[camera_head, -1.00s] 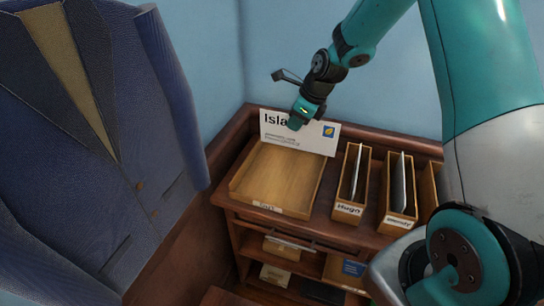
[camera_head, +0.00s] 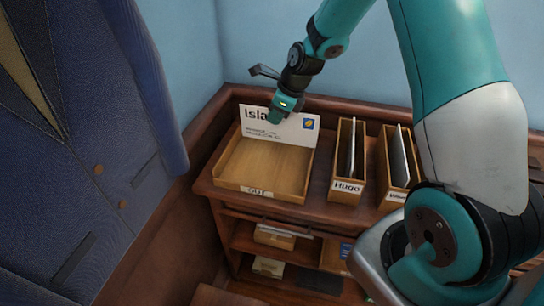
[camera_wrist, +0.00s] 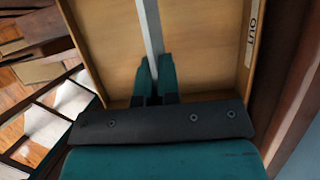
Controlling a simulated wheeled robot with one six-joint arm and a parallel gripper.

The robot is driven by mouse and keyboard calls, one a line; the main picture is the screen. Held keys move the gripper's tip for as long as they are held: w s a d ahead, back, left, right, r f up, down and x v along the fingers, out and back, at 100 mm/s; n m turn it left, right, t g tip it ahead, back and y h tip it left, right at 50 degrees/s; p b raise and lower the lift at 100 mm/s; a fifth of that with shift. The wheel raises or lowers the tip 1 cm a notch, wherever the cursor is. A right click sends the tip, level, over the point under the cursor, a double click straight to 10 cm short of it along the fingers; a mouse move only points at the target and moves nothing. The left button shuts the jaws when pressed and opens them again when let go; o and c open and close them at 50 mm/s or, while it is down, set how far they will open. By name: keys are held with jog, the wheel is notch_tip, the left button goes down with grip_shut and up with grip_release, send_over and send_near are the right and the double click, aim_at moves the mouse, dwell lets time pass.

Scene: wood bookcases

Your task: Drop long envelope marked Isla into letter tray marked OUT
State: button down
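The long white envelope marked Isla (camera_head: 259,124) stands on edge over the back part of the wooden letter tray (camera_head: 255,170) on top of the bookcase. My gripper (camera_head: 277,116) is shut on the envelope's top edge. In the wrist view the fingertips (camera_wrist: 155,78) pinch the envelope (camera_wrist: 151,25), seen edge-on. The tray (camera_wrist: 200,50) lies below it, and its label there reads OUT (camera_wrist: 251,30). I cannot tell whether the envelope's lower edge touches the tray floor. The tray shows no other envelope.
A wooden holder marked Hugo (camera_head: 346,188) with an envelope in it stands right of the tray. Another filled holder (camera_head: 393,195) stands further right. A blue jacket (camera_head: 90,130) is at the left. Lower shelves (camera_head: 250,240) hold more items.

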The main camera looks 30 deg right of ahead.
jog(key=c, duration=1.3)
grip_release()
jog(key=shift+o, duration=0.2)
jog(key=shift+r, duration=0.1)
jog(key=v, duration=1.7)
jog(key=shift+r, duration=0.15)
jog(key=shift+s, duration=0.1)
jog(key=s+a+r+n, duration=0.2)
jog(key=s+a+n, duration=0.3)
jog(key=a+n, duration=0.5)
jog(key=s+a+n+g, duration=0.1)
jog(key=s+a+n, duration=0.5)
jog(key=s+n, duration=0.4)
jog(key=s+a+f+n+g+y, duration=0.1)
jog(key=s+a+n+g, duration=0.1)
jog(key=s+a+n, duration=0.4)
jog(key=s+n, duration=0.4)
jog(key=n, duration=0.4)
jog(key=shift+a, duration=0.35)
